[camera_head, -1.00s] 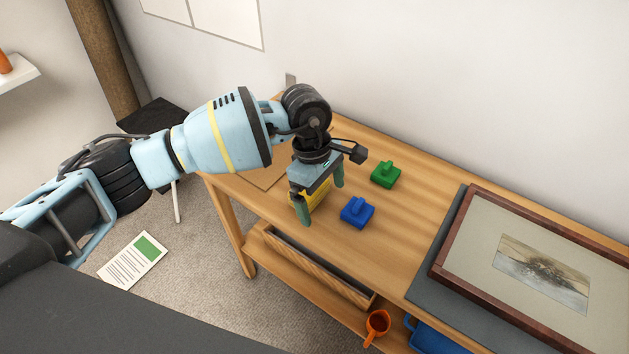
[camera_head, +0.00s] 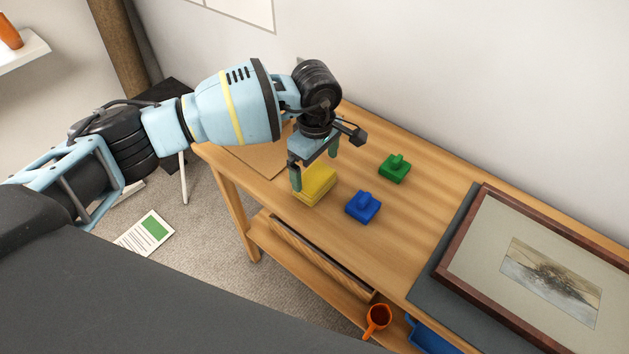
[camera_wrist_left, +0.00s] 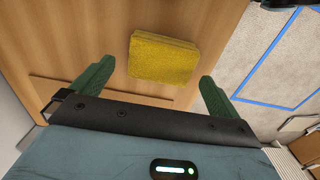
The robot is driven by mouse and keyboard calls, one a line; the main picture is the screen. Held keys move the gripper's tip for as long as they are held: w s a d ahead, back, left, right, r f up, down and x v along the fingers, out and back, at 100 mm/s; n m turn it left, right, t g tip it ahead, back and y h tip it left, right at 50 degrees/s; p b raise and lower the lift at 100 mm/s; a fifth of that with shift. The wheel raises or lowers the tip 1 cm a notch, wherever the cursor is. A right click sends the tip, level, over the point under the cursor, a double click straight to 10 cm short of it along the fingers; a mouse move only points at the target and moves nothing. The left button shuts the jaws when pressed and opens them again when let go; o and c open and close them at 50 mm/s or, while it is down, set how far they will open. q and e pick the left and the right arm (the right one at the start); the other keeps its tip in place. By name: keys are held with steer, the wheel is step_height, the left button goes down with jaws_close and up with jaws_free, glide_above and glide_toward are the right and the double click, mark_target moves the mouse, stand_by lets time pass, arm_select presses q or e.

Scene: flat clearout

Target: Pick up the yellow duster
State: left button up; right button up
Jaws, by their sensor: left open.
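The yellow duster (camera_head: 317,184) is a folded yellow block lying on the wooden table near its front edge. In the left wrist view the duster (camera_wrist_left: 163,58) lies ahead of the fingers, nearly centred between them. My left gripper (camera_head: 314,171) is open and empty, its green fingers pointing down above and just behind the duster. In the left wrist view the two fingers of the gripper (camera_wrist_left: 154,84) are spread wider than the duster. I cannot tell whether a finger touches it. My right gripper is not in view.
A blue block with a knob (camera_head: 363,207) sits close to the right of the duster, and a green one (camera_head: 394,168) stands farther back. A framed picture (camera_head: 470,233) lies on a dark mat at the right. An orange mug (camera_head: 377,320) stands on the lower shelf.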

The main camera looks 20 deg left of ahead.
mark_target(315, 176)
arm_select(q)
step_height(315, 176, down, 5)
steer(key=shift+s+r, duration=0.1)
steer(key=shift+r, duration=0.05)
steer(key=c, duration=0.8)
steer(key=shift+r, duration=0.15)
steer(key=shift+r, duration=0.55)
step_height(315, 176, up, 2)
steer(key=shift+r, duration=0.2)
steer(key=s, duration=0.5)
steer(key=s+a+r, duration=0.1)
steer(key=s, duration=1)
steer(key=shift+a+r, duration=0.15)
steer(key=shift+a, duration=0.05)
